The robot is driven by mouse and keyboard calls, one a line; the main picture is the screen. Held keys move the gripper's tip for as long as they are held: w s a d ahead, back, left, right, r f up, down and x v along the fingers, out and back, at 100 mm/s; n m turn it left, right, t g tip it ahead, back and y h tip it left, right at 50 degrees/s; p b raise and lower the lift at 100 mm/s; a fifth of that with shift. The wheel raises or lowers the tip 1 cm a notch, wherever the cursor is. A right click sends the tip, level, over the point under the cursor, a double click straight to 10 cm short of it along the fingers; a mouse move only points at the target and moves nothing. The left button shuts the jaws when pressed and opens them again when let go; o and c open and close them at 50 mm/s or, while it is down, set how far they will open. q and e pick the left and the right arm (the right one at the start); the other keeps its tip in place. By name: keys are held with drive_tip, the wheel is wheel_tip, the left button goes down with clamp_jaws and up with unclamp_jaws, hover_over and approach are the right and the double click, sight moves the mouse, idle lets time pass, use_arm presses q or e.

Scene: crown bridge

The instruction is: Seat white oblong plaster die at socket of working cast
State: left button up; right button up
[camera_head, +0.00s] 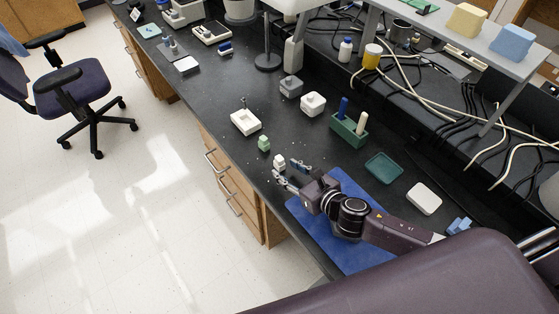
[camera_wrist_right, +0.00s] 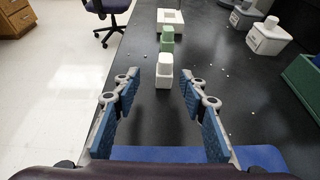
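The white oblong plaster die (camera_head: 279,161) stands upright on the black bench; in the right wrist view it (camera_wrist_right: 163,78) shows straight ahead, beyond the fingers. My right gripper (camera_head: 289,171) is open and empty, low over the bench by the blue mat, with its fingers pointing at the die. In the wrist view its blue-padded fingers (camera_wrist_right: 158,92) are spread wide, with bare bench between them. The working cast (camera_head: 245,122) is a white block with a square recess in its top; it (camera_wrist_right: 171,17) shows beyond both dies in the wrist view. My left gripper is not in view.
A green die (camera_head: 264,144) stands between the white die and the cast. Right of them are a white block (camera_head: 312,104), a grey block (camera_head: 291,87), a green tool holder (camera_head: 349,130), a teal tray (camera_head: 384,168) and a white dish (camera_head: 424,199). The bench's front edge is close on the left.

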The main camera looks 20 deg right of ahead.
sight(282, 163)
drive_tip(key=shift+w+a, duration=0.1)
drive_tip(key=shift+w, duration=0.35)
drive_tip(key=x, duration=0.2)
drive_tip(key=p+x, duration=0.1)
drive_tip(key=x, duration=0.1)
drive_tip(key=shift+w+d+r, duration=0.2)
drive_tip(key=shift+d+r, duration=0.05)
drive_tip(key=shift+w+a+f, duration=0.1)
drive_tip(key=shift+w+f, duration=0.1)
drive_tip(key=shift+w, duration=0.1)
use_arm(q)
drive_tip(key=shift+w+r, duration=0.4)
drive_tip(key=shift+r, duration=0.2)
use_arm(e)
clamp_jaws()
